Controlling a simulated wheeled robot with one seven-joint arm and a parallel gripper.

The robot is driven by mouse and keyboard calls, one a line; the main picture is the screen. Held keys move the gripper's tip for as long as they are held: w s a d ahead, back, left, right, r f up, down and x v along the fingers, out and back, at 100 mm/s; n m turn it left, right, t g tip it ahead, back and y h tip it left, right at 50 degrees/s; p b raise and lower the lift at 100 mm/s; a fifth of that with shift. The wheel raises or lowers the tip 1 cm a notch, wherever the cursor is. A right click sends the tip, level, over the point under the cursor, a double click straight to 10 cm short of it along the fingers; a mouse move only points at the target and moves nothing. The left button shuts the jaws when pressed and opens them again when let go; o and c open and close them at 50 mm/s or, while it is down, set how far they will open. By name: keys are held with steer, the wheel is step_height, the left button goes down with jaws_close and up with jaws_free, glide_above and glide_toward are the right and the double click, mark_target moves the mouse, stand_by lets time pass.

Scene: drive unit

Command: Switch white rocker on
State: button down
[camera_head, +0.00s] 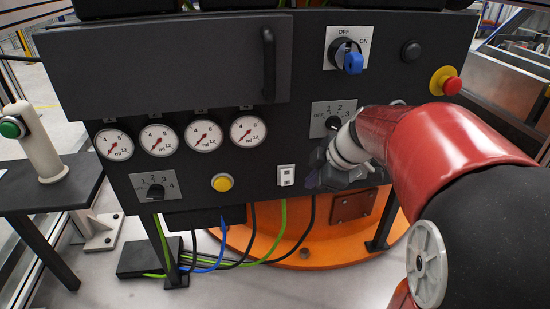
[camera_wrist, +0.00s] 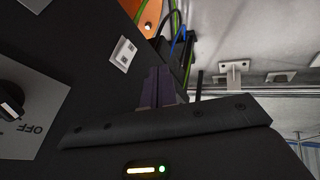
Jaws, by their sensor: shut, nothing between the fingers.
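The white rocker (camera_head: 286,175) is a small upright switch on the lower part of the dark panel in the head view. It also shows in the wrist view (camera_wrist: 123,54), turned on its side at upper left. I cannot tell its on or off position. My gripper (camera_head: 311,182) is just right of the rocker in the head view, apart from it. In the wrist view the purple fingers of my gripper (camera_wrist: 158,72) are together and empty, pointing past the rocker's right side.
A rotary selector (camera_head: 334,123) sits above my gripper, partly covered by my arm. A yellow button (camera_head: 222,183) is left of the rocker. Several gauges, a blue rotary switch (camera_head: 352,62) and a red emergency button (camera_head: 452,86) are on the panel. Cables hang below.

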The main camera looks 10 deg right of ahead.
mark_target(292, 183)
steer(key=shift+w+d+f+n, duration=0.25)
steer(key=shift+w+d+n, duration=0.45)
steer(key=shift+w, duration=0.2)
steer(key=shift+a+f, duration=0.1)
steer(key=x, duration=0.3)
steer(key=w+x, duration=0.1)
steer(key=x, duration=0.3)
steer(key=w+r+x, duration=0.1)
steer(key=x, duration=0.3)
steer(key=shift+w, duration=0.3)
steer(key=shift+w+f, duration=0.15)
steer(key=shift+w, duration=0.45)
steer(key=shift+f, duration=0.1)
